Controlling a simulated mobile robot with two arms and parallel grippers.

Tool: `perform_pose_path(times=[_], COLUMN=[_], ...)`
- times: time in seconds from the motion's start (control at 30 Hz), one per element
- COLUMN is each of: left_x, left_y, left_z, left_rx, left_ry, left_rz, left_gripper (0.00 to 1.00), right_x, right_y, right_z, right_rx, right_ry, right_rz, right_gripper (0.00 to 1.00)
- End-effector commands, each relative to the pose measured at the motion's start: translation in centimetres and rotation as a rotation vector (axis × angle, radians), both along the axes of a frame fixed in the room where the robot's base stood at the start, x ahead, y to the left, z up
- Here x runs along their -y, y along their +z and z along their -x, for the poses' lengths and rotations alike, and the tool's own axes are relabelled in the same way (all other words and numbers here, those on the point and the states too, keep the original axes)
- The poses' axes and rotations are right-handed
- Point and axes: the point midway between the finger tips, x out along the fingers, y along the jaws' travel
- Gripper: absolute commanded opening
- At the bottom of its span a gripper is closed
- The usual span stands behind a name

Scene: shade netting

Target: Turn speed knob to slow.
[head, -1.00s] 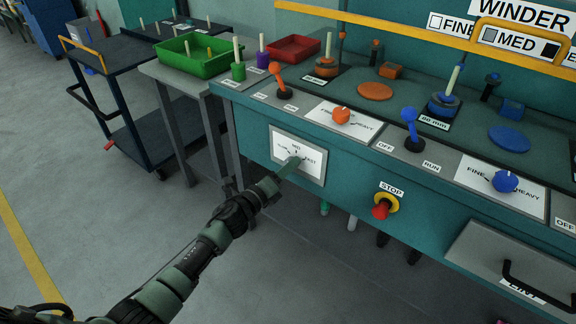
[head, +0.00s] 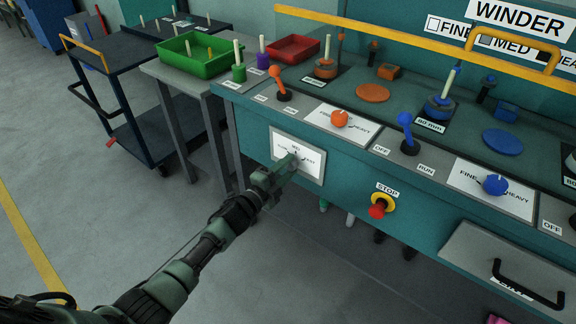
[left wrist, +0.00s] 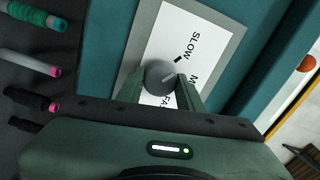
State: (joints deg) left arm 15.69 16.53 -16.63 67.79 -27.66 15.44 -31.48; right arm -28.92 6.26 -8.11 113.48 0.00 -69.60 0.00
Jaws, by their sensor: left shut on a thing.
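The speed plate (head: 312,172) is a white card in a grey frame on the teal front of the bench. It also shows in the left wrist view (left wrist: 157,42), with SLOW readable and the MED and FAST lettering partly hidden. My left gripper (head: 289,163) reaches the plate from below left. In the left wrist view its two fingers (left wrist: 160,92) stand on either side of the knob, shut on it. In the head view the gripper mostly hides the knob. My right gripper is not in view.
A red STOP button (head: 377,210) sits right of the plate. Above are an orange knob (head: 340,119), an orange lever (head: 279,80), a blue lever (head: 406,130) and a blue knob (head: 495,184). A drawer handle (head: 525,285) juts out lower right. The floor in front is clear.

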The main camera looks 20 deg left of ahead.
Motion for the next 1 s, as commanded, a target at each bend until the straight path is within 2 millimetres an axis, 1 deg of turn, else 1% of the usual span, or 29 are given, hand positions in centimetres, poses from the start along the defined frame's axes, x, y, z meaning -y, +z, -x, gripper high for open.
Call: perform_pose_path(times=[0.13, 0.3, 0.7, 0.73, 0.8, 1.0], left_x=[-0.1, -0.1, -0.1, -0.1, 0.0, 0.0], left_y=[-0.1, -0.2, -0.2, -0.2, -0.2, -0.1], left_z=[0.0, 0.0, 0.1, 0.1, 0.0, 0.0], left_rx=[-0.019, -0.028, -0.029, -0.029, -0.029, -0.027], left_ry=[0.001, 0.001, 0.001, 0.001, 0.001, 0.001], left_rz=[0.041, 0.064, 0.071, 0.071, 0.070, 0.069], left_gripper=[0.00, 0.00, 0.00, 0.42, 0.59, 0.59], right_x=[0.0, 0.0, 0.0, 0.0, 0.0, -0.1], right_y=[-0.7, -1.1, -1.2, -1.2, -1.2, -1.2], right_z=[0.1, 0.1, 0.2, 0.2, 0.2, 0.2], right_rx=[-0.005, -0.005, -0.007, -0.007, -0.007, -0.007], right_ry=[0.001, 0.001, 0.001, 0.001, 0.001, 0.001], right_rz=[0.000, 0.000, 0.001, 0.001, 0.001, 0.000], right_gripper=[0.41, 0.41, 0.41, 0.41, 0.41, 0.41])
